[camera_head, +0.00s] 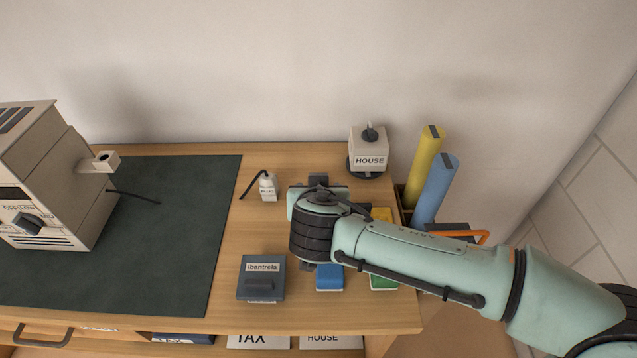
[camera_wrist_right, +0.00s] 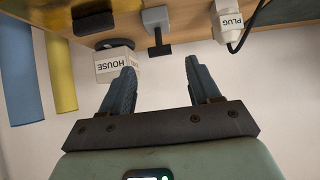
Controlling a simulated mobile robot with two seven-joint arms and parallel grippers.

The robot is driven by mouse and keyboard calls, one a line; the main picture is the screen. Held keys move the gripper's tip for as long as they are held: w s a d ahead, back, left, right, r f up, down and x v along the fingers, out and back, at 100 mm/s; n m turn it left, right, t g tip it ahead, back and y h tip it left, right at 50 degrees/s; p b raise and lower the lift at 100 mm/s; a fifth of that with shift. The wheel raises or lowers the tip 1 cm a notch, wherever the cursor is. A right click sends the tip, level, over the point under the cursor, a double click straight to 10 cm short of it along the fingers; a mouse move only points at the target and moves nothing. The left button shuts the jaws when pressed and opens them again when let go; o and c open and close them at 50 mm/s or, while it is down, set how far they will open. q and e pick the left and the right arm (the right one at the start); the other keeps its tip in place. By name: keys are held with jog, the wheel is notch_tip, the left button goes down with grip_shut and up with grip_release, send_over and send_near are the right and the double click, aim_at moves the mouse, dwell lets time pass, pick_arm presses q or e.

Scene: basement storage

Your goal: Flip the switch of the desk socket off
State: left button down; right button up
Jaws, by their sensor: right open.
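A small white block labelled PLUG (camera_head: 268,187), with a black cable, stands on the desk left of my right wrist. It also shows at the upper right of the right wrist view (camera_wrist_right: 229,20). A grey block (camera_wrist_right: 155,16) with a black T-shaped piece (camera_wrist_right: 160,46) shows ahead of my fingers; its grey top (camera_head: 318,179) shows just behind my wrist in the head view. I cannot tell which of these is the desk socket's switch. My right gripper (camera_wrist_right: 160,78) is open and empty, its fingers apart. The head view hides its fingertips. My left gripper is not in view.
A box labelled HOUSE (camera_head: 369,150) and yellow (camera_head: 425,160) and blue (camera_head: 438,185) rolls stand at the back right. A dark box (camera_head: 261,281), a blue block (camera_head: 329,277) and a green block (camera_head: 384,278) lie near the front. A machine (camera_head: 45,185) stands on the dark mat (camera_head: 170,230).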

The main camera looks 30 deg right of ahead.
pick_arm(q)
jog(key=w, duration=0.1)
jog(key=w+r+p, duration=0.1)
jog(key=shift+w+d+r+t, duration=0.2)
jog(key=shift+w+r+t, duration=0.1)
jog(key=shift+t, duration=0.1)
pick_arm(e)
jog(key=v, duration=0.6)
